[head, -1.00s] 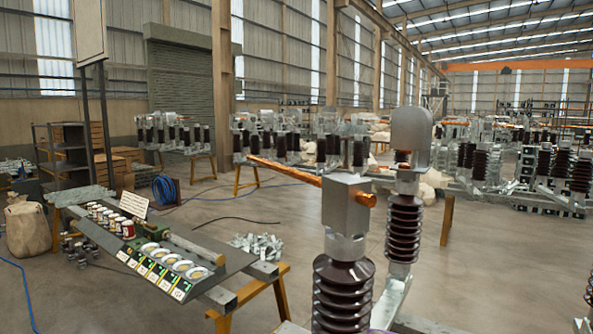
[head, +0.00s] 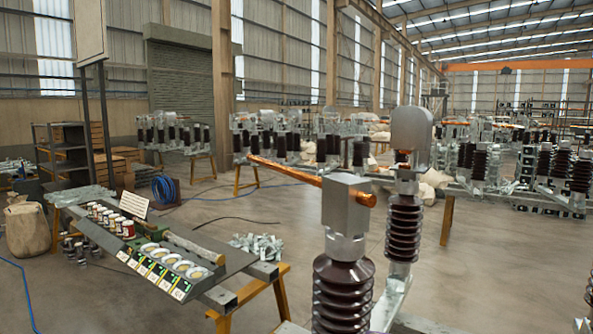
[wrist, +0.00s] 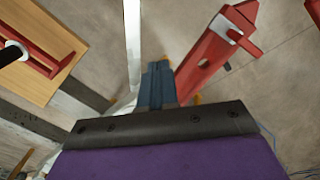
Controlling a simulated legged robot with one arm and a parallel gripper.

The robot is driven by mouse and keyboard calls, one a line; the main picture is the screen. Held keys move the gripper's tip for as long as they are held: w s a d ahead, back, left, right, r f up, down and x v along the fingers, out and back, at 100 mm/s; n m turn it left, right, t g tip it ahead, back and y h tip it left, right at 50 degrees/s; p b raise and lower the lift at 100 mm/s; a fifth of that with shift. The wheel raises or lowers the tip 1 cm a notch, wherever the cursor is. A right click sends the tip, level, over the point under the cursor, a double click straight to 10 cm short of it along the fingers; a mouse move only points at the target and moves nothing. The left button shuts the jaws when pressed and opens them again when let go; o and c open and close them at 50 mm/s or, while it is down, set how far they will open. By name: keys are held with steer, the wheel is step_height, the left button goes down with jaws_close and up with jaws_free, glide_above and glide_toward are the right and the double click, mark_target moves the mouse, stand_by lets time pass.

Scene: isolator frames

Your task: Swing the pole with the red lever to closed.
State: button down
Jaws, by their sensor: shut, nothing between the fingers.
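In the wrist view my gripper (wrist: 158,75) points away from the camera with its dark blue fingers together and nothing between them. Another red part (wrist: 45,42) lies on a wooden board at the upper left. I cannot tell which is the lever of this pole. In the head view two brown ribbed insulators (head: 343,285) carry metal heads, and a copper-coloured bar (head: 285,172) reaches the nearer head. My gripper and the red parts do not show there.
A pale metal upright (wrist: 132,40) stands close left of the fingers. In the head view a bench (head: 215,297) with jars and dishes is at the left. More insulators (head: 480,165) stand behind at the right. Bare concrete floor (head: 510,265) lies at the right.

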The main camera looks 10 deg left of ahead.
step_height(320, 180, down, 4)
steer(key=shift+r, duration=0.1)
stand_by(0.9)
steer(key=shift+a, duration=0.15)
steer(key=shift+a+p, duration=0.35)
steer(key=shift+a, duration=1.25)
steer(key=shift+a+p, duration=0.35)
steer(key=shift+a, duration=0.95)
